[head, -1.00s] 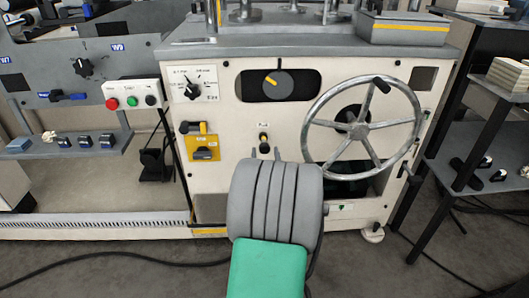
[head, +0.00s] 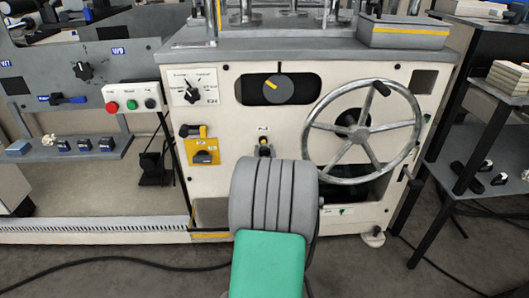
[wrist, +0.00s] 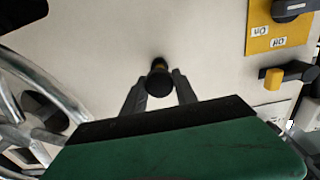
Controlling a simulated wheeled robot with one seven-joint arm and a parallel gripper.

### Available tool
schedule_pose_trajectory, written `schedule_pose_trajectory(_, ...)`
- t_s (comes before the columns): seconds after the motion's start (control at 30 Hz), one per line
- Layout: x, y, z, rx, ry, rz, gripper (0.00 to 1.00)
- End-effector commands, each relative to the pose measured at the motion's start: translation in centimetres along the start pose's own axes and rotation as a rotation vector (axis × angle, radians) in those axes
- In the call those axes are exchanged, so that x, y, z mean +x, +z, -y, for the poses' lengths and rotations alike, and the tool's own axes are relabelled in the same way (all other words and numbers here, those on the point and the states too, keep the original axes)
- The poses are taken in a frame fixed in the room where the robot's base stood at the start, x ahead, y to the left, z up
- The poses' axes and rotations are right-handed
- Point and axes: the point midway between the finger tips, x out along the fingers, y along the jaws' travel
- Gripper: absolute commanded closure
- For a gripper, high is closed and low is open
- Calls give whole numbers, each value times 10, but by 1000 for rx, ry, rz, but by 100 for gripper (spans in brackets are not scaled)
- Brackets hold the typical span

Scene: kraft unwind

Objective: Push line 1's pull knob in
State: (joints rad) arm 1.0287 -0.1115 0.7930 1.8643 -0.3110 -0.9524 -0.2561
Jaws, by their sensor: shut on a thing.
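The pull knob (head: 264,141), black with a yellowish collar, sticks out of the cream machine panel below the dial slot. A small label sits just above it, too small to read. In the wrist view the round black knob end (wrist: 159,83) shows between two dark fingers, with its yellowish collar towards the panel. My gripper (wrist: 159,90) is shut on the knob, one finger on each side. In the head view my grey and green arm hides most of my gripper, and only the finger ends (head: 265,153) show around the knob's lower part.
A large metal handwheel (head: 361,131) stands out from the panel right of the knob. To the left are a yellow-plated rotary switch (head: 203,151) with a lever above it and a selector dial (head: 192,95). The panel around the knob is flat and clear.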

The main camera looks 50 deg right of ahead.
Motion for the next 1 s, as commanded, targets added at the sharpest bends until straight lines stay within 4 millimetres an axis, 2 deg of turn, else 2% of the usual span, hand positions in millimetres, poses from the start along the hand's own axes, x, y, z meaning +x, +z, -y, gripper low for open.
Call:
schedule_pose_trajectory(0.17,0,0,0,0,0,1,100)
schedule_pose_trajectory(1.0,0,1,0,1,-1,2,100)
